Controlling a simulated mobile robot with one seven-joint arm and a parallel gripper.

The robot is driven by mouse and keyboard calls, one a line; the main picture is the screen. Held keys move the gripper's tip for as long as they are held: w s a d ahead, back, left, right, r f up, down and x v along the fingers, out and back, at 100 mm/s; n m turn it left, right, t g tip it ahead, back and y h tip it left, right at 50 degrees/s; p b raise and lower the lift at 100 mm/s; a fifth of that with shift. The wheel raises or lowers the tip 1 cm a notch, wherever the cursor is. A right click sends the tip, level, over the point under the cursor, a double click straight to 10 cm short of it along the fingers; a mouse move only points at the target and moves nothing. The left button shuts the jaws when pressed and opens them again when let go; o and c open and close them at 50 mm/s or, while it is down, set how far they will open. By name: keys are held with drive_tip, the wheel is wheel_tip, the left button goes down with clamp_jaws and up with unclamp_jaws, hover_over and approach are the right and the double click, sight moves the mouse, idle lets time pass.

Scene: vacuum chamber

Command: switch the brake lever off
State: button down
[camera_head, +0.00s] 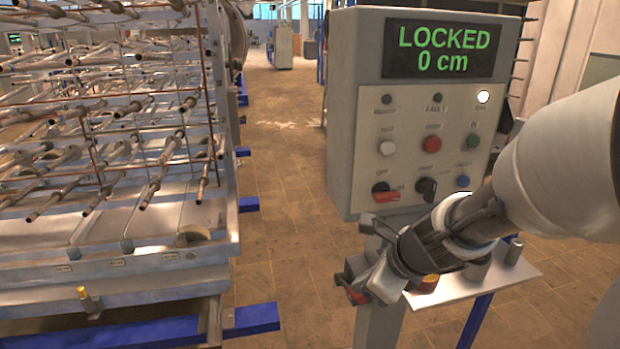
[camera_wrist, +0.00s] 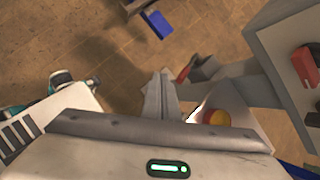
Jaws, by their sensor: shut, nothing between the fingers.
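A small red lever (camera_head: 354,291) on a grey mount shows low on the post under the control box; I take it to be the brake lever. It also shows in the wrist view as a red handle (camera_wrist: 185,73) on a grey housing (camera_wrist: 205,68). My gripper (camera_head: 374,280) is shut and empty, right beside the lever, partly covering it in the head view. In the wrist view my gripper (camera_wrist: 160,92) lies just left of the red handle; whether they touch I cannot tell. The display (camera_head: 443,51) reads "LOCKED 0 cm".
The grey control box (camera_head: 341,110) carries push buttons, a red rotary switch (camera_head: 385,193) and a black one (camera_head: 427,188). Below is a shelf (camera_head: 500,280) with a yellow-and-red button (camera_head: 429,284). A large metal rack (camera_head: 110,255) stands left. Open floor (camera_head: 290,190) lies between.

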drive_tip(key=w+d+f+m+h+b, duration=0.1)
drive_tip(key=d+f+m+b, duration=0.3)
drive_tip(key=f+m, duration=0.6)
wheel_tip(320, 180, down, 4)
drive_tip(key=shift+w+d+m, duration=0.3)
drive_tip(key=shift+w+d, duration=0.35)
drive_tip(key=shift+d, duration=0.2)
drive_tip(key=s+b+x, duration=0.1)
drive_tip(key=b+x, duration=0.6)
drive_tip(key=x, duration=0.3)
drive_tip(key=shift+w+d+r+p, duration=0.1)
drive_tip(key=shift+w+r+p, duration=0.6)
drive_tip(key=shift+w+p, duration=0.25)
drive_tip(key=shift+w+d+r+p, duration=0.1)
drive_tip(key=shift+w+r+p, duration=0.65)
drive_tip(key=shift+p, duration=0.2)
